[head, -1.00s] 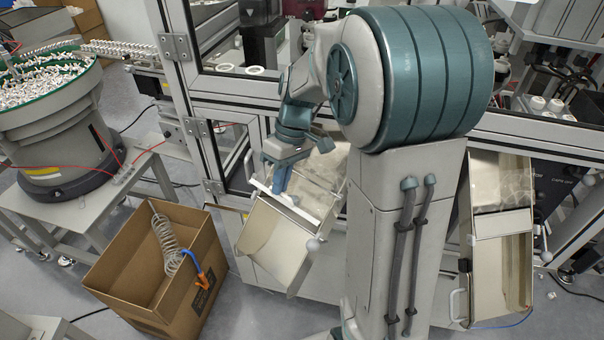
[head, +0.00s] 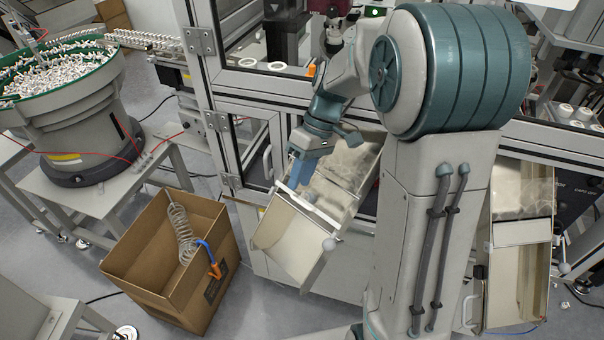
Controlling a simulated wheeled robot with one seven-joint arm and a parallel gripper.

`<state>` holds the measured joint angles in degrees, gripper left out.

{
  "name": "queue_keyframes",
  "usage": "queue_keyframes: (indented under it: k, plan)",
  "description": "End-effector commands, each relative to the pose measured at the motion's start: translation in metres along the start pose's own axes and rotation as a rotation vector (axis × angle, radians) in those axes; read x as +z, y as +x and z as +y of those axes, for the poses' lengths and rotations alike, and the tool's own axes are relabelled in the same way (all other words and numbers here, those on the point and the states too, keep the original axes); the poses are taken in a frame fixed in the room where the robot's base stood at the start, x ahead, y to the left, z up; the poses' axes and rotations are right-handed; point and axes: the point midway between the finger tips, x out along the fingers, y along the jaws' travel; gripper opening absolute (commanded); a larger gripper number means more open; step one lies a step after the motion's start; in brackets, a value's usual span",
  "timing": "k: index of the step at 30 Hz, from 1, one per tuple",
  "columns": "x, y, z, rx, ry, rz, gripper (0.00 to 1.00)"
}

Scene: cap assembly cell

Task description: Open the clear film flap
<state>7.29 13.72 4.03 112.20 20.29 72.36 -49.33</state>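The clear film flap (head: 345,168) hangs wrinkled and see-through over the upper part of the left discharge chute (head: 292,246), left of my column. A thin pale bar crosses the chute at the film's lower edge. My gripper (head: 296,184), with blue fingers, points down at the upper left end of this bar, beside the film. I cannot tell whether the fingers touch or hold the bar or film. The fingertips are too small and partly overlapped to show whether they are open or shut.
A second chute (head: 518,268) with its own film (head: 522,188) stands right of my column. A cardboard box (head: 150,262) with a coiled hose sits on the floor at left. A bowl feeder (head: 75,125) stands behind it. The cell's frame and doors are close behind my gripper.

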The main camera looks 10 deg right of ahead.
Motion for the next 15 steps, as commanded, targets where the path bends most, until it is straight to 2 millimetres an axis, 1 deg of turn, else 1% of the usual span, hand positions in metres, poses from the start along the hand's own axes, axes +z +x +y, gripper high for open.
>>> queue_keyframes:
  k: [5,8,11,14,15]
  plan:
    - [0.0,-0.001,0.0,0.001,0.0,0.001,0.29]
    - [0.0,-0.005,-0.002,0.002,-0.001,0.002,0.29]
    - [-0.001,-0.017,-0.008,0.004,-0.001,0.003,0.29]
    - [-0.001,-0.036,-0.017,0.005,-0.003,0.004,0.29]
    - [0.006,-0.042,-0.015,0.004,0.003,0.004,0.29]
